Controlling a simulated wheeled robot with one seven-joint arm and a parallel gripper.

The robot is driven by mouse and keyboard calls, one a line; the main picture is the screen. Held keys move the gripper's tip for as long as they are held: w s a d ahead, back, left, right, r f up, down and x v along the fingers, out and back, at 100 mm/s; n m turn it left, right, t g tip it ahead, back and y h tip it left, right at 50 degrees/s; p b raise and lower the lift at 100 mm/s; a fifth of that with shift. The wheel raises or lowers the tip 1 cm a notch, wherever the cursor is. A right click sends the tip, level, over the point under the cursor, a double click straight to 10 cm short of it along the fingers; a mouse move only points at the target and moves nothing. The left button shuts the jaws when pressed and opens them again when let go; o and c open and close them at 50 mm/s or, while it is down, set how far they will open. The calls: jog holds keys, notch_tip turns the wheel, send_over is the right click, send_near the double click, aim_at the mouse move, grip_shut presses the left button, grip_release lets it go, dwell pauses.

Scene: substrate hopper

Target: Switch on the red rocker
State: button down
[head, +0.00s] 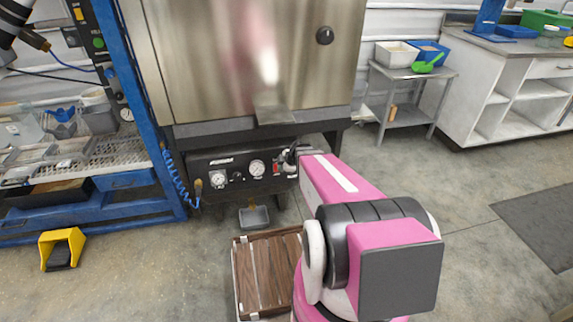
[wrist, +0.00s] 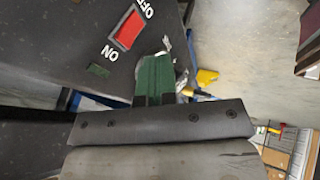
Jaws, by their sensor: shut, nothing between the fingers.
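The red rocker (wrist: 127,30) shows large in the wrist view on a dark panel, between the white words OFF and ON. I cannot tell which side of it is pressed in. In the head view the rocker (head: 277,169) is a small red spot at the right of the black control panel (head: 206,167). My gripper (wrist: 157,60) is shut and empty, its green fingers together. In the wrist view its tips are below and right of the rocker, near the panel's edge, apart from the rocker in the picture. In the head view my gripper (head: 291,156) is small and partly hidden by my arm.
Two gauges sit on the panel, one the right gauge (head: 257,168). The steel hopper (head: 250,60) stands above. A small grey tray (head: 254,217) and a wooden-topped platform (head: 267,272) are below. A blue rack (head: 140,100) stands left.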

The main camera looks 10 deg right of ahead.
aim_at(276, 166)
jog(key=shift+w+a+f, duration=0.1)
jog(key=shift+w+f, duration=0.3)
jog(key=shift+w, duration=0.4)
jog(key=shift+w+a+f, duration=0.15)
jog(key=shift+w+f, duration=0.3)
jog(key=shift+w, duration=0.35)
jog(key=shift+w+a+f, duration=0.1)
jog(key=shift+w+f, duration=0.3)
jog(key=shift+w, duration=0.4)
jog(key=shift+w, duration=0.1)
jog(key=shift+w, duration=0.35)
jog(key=shift+s, duration=0.1)
jog(key=shift+r, duration=0.1)
jog(key=shift+r, duration=0.7)
